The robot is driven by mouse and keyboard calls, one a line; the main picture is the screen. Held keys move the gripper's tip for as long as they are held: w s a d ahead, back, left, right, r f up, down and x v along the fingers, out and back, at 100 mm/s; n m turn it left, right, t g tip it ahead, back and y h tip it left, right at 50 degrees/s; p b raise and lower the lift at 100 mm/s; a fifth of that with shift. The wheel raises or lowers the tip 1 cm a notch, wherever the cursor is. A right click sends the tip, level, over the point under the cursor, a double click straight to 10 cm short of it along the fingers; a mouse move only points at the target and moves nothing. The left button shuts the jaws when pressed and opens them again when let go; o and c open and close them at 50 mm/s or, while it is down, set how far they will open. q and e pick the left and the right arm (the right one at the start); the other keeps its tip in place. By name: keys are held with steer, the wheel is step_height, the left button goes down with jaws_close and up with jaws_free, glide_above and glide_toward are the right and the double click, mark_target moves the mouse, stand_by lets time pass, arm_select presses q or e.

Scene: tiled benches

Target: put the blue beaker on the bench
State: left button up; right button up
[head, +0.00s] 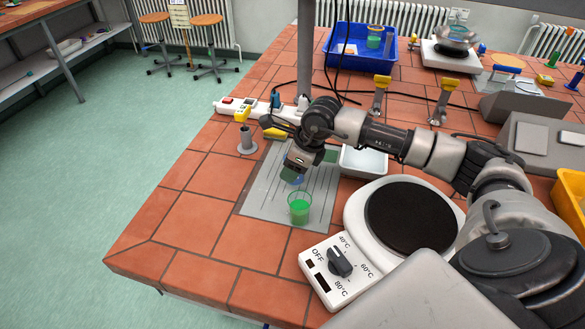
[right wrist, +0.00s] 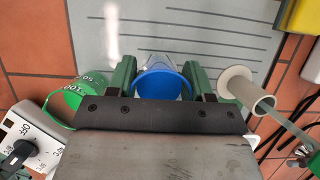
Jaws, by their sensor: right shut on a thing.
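The blue beaker (right wrist: 163,82) is a clear vessel with blue contents, between the green fingers of my right gripper (right wrist: 161,75) in the right wrist view. The gripper is shut on it. In the head view the blue beaker (head: 292,181) shows only partly below my right gripper (head: 298,166), over the grey lined sheet on the tiled bench (head: 190,225). I cannot tell whether its base touches the sheet. A beaker with green contents (head: 299,208) stands close in front of it on the sheet. My left gripper is not in view.
A white hotplate (head: 357,265) with a dark round top stands to the right. A grey stand with a yellow top (head: 246,140) is at the left, and a white tray (head: 363,162) lies behind. A blue crate (head: 348,60) is farther back. The left front tiles are clear.

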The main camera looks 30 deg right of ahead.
step_height(320, 180, down, 2)
steer(key=shift+f, duration=0.1)
steer(key=shift+f, duration=0.1)
steer(key=o, duration=1)
steer(key=shift+c, duration=0.2)
